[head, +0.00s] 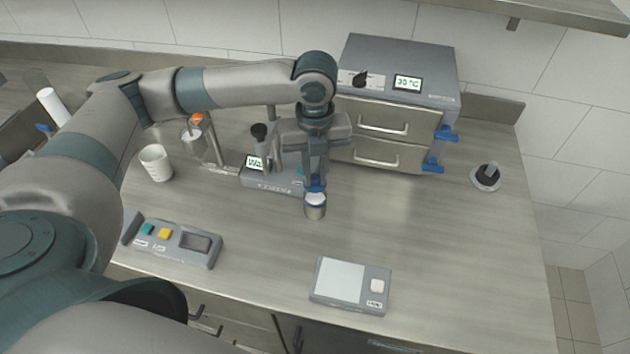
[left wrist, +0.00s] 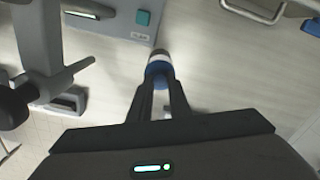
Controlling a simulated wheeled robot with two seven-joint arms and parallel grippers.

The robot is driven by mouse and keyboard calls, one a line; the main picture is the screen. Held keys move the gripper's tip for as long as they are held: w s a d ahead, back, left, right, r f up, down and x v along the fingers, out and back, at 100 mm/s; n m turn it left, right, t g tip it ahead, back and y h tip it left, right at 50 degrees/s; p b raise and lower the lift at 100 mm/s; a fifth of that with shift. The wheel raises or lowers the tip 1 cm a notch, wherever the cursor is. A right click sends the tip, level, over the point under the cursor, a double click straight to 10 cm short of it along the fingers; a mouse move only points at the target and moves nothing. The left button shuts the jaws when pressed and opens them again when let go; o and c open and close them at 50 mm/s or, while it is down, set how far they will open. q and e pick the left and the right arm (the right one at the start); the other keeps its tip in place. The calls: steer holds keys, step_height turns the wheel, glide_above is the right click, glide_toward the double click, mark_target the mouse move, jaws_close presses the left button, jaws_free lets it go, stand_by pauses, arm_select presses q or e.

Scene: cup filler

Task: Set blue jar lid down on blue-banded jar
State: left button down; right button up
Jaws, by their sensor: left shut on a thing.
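My left gripper (head: 315,178) points down over the counter and is shut on the blue jar lid (head: 315,186). The blue-banded jar (head: 315,211) stands upright directly below the lid, with a pale body and a blue edge near its top. The lid looks very close to the jar's top; I cannot tell whether they touch. In the left wrist view the fingers (left wrist: 160,98) close on the blue lid (left wrist: 157,71), with a white part of the jar (left wrist: 159,56) beyond it. The fingers partly hide the lid. My right gripper is not in view.
A grey device (head: 268,181) stands just behind the jar, and a drawer unit (head: 400,100) behind it. A scale (head: 340,280) lies in front, a button panel (head: 170,243) front left, and a white beaker (head: 155,162) at left.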

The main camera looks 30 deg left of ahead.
mark_target(315, 177)
arm_select(q)
steer(key=shift+f, duration=0.1)
step_height(315, 177, down, 2)
steer(key=shift+f+p, duration=0.25)
steer(key=shift+p, duration=0.4)
steer(key=shift+f, duration=0.65)
steer(key=shift+f, duration=0.1)
steer(key=c, duration=1.7)
jaws_free()
steer(key=shift+o, duration=0.2)
